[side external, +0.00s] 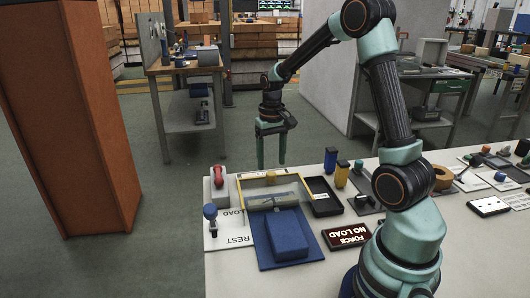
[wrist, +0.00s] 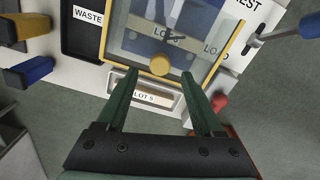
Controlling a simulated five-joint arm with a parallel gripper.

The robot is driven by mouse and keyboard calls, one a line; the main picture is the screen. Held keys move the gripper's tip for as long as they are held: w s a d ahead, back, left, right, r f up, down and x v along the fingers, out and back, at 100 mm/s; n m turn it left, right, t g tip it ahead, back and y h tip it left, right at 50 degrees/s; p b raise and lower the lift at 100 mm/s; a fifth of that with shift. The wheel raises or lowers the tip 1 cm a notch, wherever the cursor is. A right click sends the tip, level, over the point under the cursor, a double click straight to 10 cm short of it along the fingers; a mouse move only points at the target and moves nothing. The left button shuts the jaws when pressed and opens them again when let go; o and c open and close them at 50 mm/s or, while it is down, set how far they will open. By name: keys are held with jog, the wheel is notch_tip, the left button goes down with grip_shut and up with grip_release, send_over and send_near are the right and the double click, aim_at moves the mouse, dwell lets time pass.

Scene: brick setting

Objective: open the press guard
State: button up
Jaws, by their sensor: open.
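The press guard is a clear panel in a yellow frame (side external: 240,194). It lies low behind the blue press block (side external: 284,234) and looks closed. In the wrist view its yellow frame (wrist: 112,32) fills the top middle, with a round yellow knob (wrist: 160,64) at its near edge. My gripper (side external: 272,166) points down above the guard's far side. In the wrist view my gripper (wrist: 158,76) is open and empty, its fingertips to either side of the knob. I cannot tell the exact height gap.
A black waste tray (wrist: 80,38) sits beside the guard, with blue (side external: 331,160) and yellow (side external: 342,174) upright pieces near it. A red part (side external: 218,178) and a blue-topped lever (side external: 211,213) stand at the left. A force display (side external: 347,237) is in front.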

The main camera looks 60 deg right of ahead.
aim_at(271, 173)
jog(key=shift+f, duration=2.05)
jog(key=shift+c, duration=0.3)
grip_shut()
jog(key=shift+r, duration=0.1)
